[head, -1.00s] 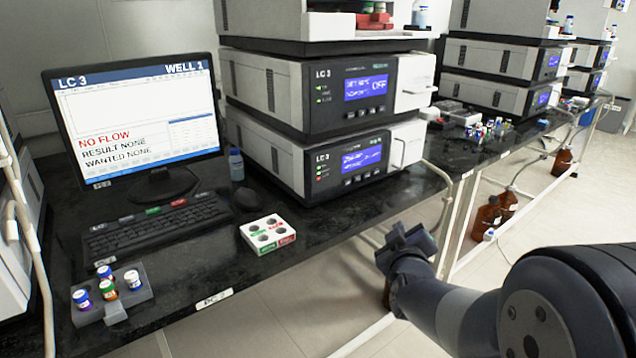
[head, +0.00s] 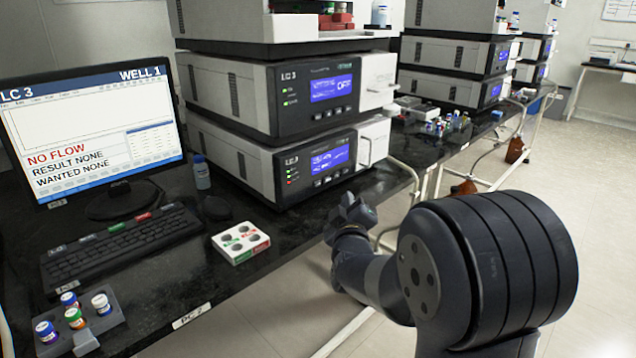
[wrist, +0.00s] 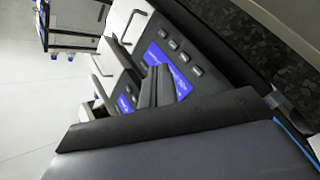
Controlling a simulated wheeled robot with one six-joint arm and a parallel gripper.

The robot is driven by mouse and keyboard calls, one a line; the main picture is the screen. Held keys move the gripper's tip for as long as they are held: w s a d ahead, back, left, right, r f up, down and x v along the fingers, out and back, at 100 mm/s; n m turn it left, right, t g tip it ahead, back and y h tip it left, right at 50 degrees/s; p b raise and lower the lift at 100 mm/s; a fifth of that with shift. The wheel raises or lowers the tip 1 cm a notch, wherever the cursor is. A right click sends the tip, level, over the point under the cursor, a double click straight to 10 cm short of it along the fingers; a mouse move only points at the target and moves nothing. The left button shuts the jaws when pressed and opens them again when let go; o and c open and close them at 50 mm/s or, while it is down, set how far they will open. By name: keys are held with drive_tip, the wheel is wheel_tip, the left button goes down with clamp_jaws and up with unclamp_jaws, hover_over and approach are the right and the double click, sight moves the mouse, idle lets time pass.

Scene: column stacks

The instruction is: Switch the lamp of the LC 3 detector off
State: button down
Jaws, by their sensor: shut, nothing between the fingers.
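The LC 3 stack holds an upper module (head: 322,92) and a lower module (head: 318,163), both with a blue display and front buttons. The upper display (head: 331,88) reads OFF in large letters; its smaller text is too blurred to read. The lower display (head: 330,158) is lit, its text not legible. I cannot tell from the labels which one is the detector. My gripper (head: 350,212) is shut and empty, low in front of the lower module and apart from it. In the wrist view its dark fingers (wrist: 156,88) show before tilted panels with blue displays (wrist: 176,72).
A monitor (head: 95,125) reads LC 3, NO FLOW. A keyboard (head: 120,240), a white block with round wells (head: 240,241) and a grey vial rack (head: 105,318) lie on the black bench. More stacks (head: 455,55) stand farther right. Open floor (head: 560,185) lies right of the bench.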

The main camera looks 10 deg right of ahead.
drive_tip(key=shift+w+a+p, duration=0.25)
drive_tip(key=shift+w+a, duration=0.35)
drive_tip(key=shift+w, duration=0.25)
drive_tip(key=shift+w+a+p, duration=0.2)
drive_tip(key=shift+w+a, duration=0.45)
drive_tip(key=shift+w, duration=0.25)
drive_tip(key=shift+w+a+p, duration=0.25)
drive_tip(key=shift+w+a, duration=0.35)
drive_tip(key=shift+w, duration=0.25)
drive_tip(key=shift+a, duration=0.1)
drive_tip(key=shift+w+a, duration=0.2)
drive_tip(key=shift+w, duration=0.15)
drive_tip(key=shift+w+a, duration=0.2)
drive_tip(key=shift+w, duration=0.1)
idle(0.6)
drive_tip(key=shift+s+d, duration=0.5)
drive_tip(key=shift+s, duration=0.15)
idle(0.3)
drive_tip(key=s+d+b, duration=0.1)
drive_tip(key=s, duration=0.1)
drive_tip(key=s+d+b, duration=0.1)
drive_tip(key=s+d, duration=0.1)
idle(0.4)
